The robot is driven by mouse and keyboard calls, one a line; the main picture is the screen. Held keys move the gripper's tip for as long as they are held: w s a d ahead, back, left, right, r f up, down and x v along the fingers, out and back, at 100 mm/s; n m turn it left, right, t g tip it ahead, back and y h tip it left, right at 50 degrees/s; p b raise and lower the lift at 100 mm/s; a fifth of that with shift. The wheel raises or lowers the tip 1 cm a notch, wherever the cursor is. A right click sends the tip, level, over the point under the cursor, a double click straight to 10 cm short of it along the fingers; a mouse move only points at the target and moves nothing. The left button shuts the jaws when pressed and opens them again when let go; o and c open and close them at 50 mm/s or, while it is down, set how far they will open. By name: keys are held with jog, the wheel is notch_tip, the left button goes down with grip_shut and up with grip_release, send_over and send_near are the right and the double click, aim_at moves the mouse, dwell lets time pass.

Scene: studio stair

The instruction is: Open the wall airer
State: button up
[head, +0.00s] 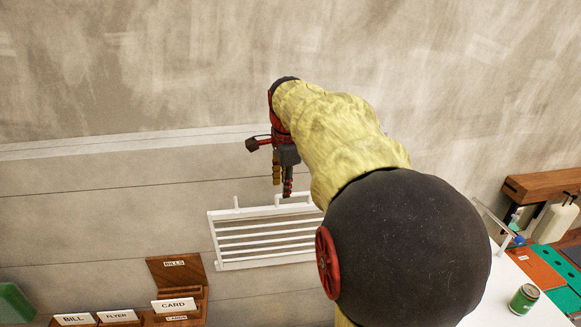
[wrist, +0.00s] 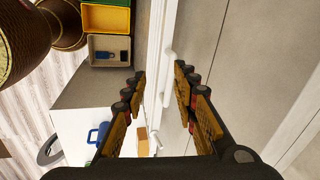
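The wall airer (head: 262,239) is a white slatted rack low on the wall in the head view, with small white posts along its top edge. My gripper (head: 282,190) hangs over its top right part, fingers pointing down. In the wrist view my gripper (wrist: 161,76) is open, its two fingers apart on either side. A white bar or handle (wrist: 168,92) of the airer shows between the fingers, closer to the right finger. I cannot tell whether either finger touches it. My arm hides the airer's right end in the head view.
A wooden sorter (head: 178,270) with card labels stands below left of the airer. A white table with a green can (head: 524,298) is at the right. The wrist view shows coloured bins (wrist: 108,48) and a blue mug (wrist: 97,133). The wall above is bare.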

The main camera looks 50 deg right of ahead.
jog(key=w+d+f+m+p, duration=0.1)
jog(key=d+f+p, duration=0.1)
jog(key=d+f, duration=0.2)
jog(key=shift+d+f+m+p, duration=0.25)
jog(key=shift+f+m+p, duration=0.15)
jog(key=shift+f, duration=0.25)
jog(key=c, duration=0.3)
jog(key=c, duration=0.4)
jog(key=shift+w, duration=0.1)
grip_shut()
